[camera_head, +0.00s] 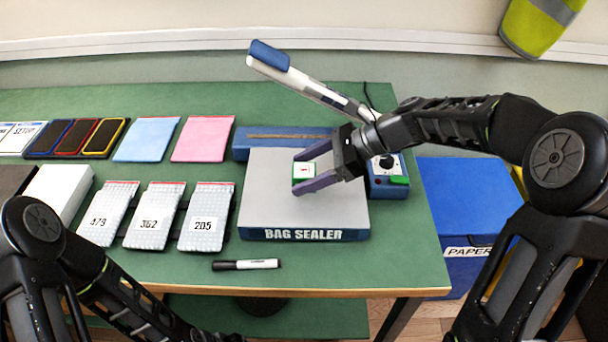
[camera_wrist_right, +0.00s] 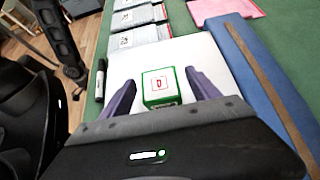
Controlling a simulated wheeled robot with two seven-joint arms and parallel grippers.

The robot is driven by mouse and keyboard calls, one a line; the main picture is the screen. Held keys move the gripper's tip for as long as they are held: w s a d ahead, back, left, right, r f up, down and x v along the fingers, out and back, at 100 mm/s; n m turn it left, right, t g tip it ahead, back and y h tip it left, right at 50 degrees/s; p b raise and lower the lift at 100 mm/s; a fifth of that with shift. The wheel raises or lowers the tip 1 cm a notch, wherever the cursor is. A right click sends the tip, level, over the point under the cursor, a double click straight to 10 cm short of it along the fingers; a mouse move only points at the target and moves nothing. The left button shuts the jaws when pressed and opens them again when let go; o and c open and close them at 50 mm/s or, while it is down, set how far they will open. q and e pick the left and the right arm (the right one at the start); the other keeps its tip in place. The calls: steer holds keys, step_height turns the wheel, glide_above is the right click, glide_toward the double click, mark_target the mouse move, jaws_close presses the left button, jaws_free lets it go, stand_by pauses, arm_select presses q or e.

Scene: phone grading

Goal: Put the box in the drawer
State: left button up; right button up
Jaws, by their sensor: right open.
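A small white box with green edges and a red mark on top (camera_head: 303,172) sits on the pale grey plate of the bag sealer (camera_head: 270,215). My right gripper (camera_head: 300,174) is open, with one purple finger on each side of the box. In the right wrist view the box (camera_wrist_right: 160,86) stands between the two fingers (camera_wrist_right: 160,80), with visible gaps beside it. My left arm shows at the lower left, its gripper out of the frame. I cannot make out a drawer in either view.
Phone pouches (camera_head: 152,215) with number labels, pink (camera_head: 203,138) and blue (camera_head: 147,138) pouches and cased phones lie left of the sealer. A black marker (camera_head: 246,265) lies near the front edge. A blue bin labelled PAPER (camera_head: 460,195) stands right of the table.

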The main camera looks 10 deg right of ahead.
mark_target(304, 170)
steer(key=shift+a+f, duration=0.1)
steer(key=shift+a, duration=0.05)
steer(key=shift+c, duration=0.2)
stand_by(0.3)
jaws_close()
stand_by(0.6)
step_height(304, 170, up, 28)
steer(key=p, duration=0.4)
steer(key=shift+p, duration=0.3)
